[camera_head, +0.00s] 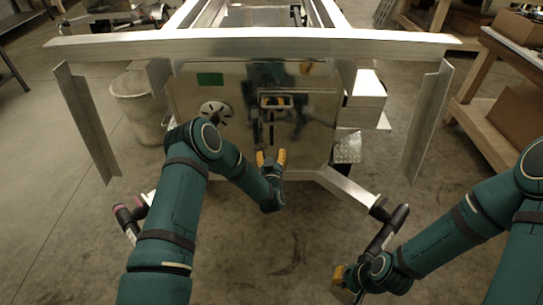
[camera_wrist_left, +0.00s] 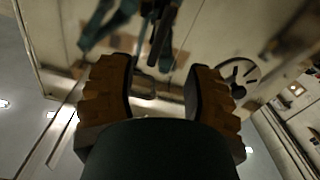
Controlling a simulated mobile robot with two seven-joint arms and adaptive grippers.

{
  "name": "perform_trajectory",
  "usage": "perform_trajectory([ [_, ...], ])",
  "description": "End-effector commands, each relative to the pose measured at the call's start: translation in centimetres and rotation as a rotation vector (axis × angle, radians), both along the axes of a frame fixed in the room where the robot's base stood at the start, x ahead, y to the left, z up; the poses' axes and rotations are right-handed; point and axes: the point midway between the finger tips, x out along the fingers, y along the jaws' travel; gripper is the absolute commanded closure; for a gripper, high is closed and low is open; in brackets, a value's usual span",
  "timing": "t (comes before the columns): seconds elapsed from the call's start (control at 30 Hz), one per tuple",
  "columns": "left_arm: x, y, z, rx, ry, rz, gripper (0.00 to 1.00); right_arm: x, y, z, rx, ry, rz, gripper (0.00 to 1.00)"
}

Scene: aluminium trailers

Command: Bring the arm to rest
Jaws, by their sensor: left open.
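My left gripper (camera_head: 271,158) is in the middle of the head view, in front of the lower part of a shiny metal panel (camera_head: 305,140). Its yellow fingers stand apart and nothing shows between them. In the left wrist view the two fingers (camera_wrist_left: 160,90) are spread, with the panel and its reflections beyond them. My right gripper (camera_head: 341,278) is low at the right of centre, over the floor. Its yellow fingertips are partly hidden by the wrist, so its opening is unclear.
An aluminium trailer frame (camera_head: 250,48) surrounds the panel. A round slotted disc (camera_head: 215,114) sits on the panel's left; it also shows in the wrist view (camera_wrist_left: 237,76). A grey bin (camera_head: 138,108) stands left. A wooden shelf (camera_head: 481,90) stands right. The front floor (camera_head: 270,260) is clear.

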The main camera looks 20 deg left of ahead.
Motion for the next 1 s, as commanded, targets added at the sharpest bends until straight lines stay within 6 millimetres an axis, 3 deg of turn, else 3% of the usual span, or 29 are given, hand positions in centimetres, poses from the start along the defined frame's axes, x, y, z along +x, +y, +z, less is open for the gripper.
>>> perform_trajectory([
  [0.53, -0.3, -0.1, 0.0, 0.000, 0.000, 0.000, 0.49, 0.0, 0.0, 0.0, 0.000, 0.000, 0.000, 1.00],
  [0.67, -0.9, -0.9, -0.5, -0.022, 0.054, -0.042, 0.49, 0.0, 0.0, 0.0, 0.000, 0.000, 0.000, 1.00],
  [0.77, -2.7, -2.6, -1.7, -0.072, 0.186, -0.133, 0.49, 0.0, 0.0, 0.0, 0.000, 0.000, 0.000, 1.00],
  [0.83, -5.1, -4.4, -3.0, -0.124, 0.327, -0.217, 0.49, 0.0, 0.0, 0.0, 0.000, 0.000, 0.000, 1.00],
  [0.97, -12.5, -7.3, -5.3, -0.229, 0.643, -0.362, 0.49, 0.0, 0.0, 0.0, 0.000, 0.000, 0.000, 1.00],
  [1.0, -15.2, -7.9, -5.7, -0.259, 0.742, -0.396, 0.49, 0.0, 0.0, 0.0, 0.000, 0.000, 0.000, 1.00],
])
